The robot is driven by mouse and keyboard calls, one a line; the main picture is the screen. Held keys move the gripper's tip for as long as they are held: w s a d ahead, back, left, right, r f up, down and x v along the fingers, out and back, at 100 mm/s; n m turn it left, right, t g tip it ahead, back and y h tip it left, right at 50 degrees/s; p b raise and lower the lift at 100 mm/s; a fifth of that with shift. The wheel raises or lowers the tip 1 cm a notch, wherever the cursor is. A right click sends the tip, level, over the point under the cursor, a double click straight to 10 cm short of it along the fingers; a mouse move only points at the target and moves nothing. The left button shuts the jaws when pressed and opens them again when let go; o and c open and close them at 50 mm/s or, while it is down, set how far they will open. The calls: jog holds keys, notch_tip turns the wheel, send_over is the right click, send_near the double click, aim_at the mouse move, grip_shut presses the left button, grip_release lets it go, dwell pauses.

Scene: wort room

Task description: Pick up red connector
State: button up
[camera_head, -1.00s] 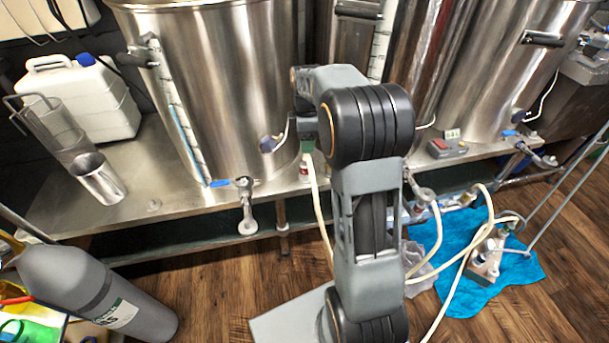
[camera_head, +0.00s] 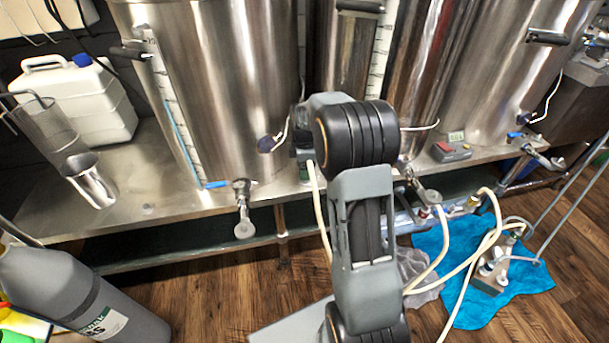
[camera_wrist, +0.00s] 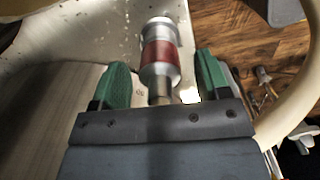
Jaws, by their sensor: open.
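The red connector (camera_wrist: 160,58) is a silver cylindrical fitting with a red band, seen in the wrist view. It stands between the green-tipped fingers of my gripper (camera_wrist: 158,80). The gripper is open, with a visible gap between the connector and each finger. The connector's lower end is hidden behind the gripper's dark body. In the head view my arm hides the gripper's fingers, and I cannot make out the connector there.
Steel kettles (camera_head: 215,90) stand on a steel bench (camera_head: 60,205) with valves along its front edge. A pale hose (camera_head: 438,250) hangs toward a blue cloth (camera_head: 475,312) on the wooden floor.

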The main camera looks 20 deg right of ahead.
jog(key=shift+f, duration=0.35)
jog(key=shift+r, duration=0.1)
jog(key=c, duration=1.1)
jog(key=shift+r, duration=0.1)
jog(key=shift+r+p, duration=0.35)
jog(key=shift+r, duration=0.3)
notch_tip(320, 180, up, 2)
jog(key=shift+s+r+p, duration=0.1)
jog(key=shift+r+p, duration=0.1)
jog(key=shift+p, duration=0.3)
jog(key=s+d+r+p, duration=0.4)
jog(key=s+r, duration=0.5)
jog(key=s, duration=0.4)
jog(key=shift+s, duration=0.1)
jog(key=shift+r, duration=0.2)
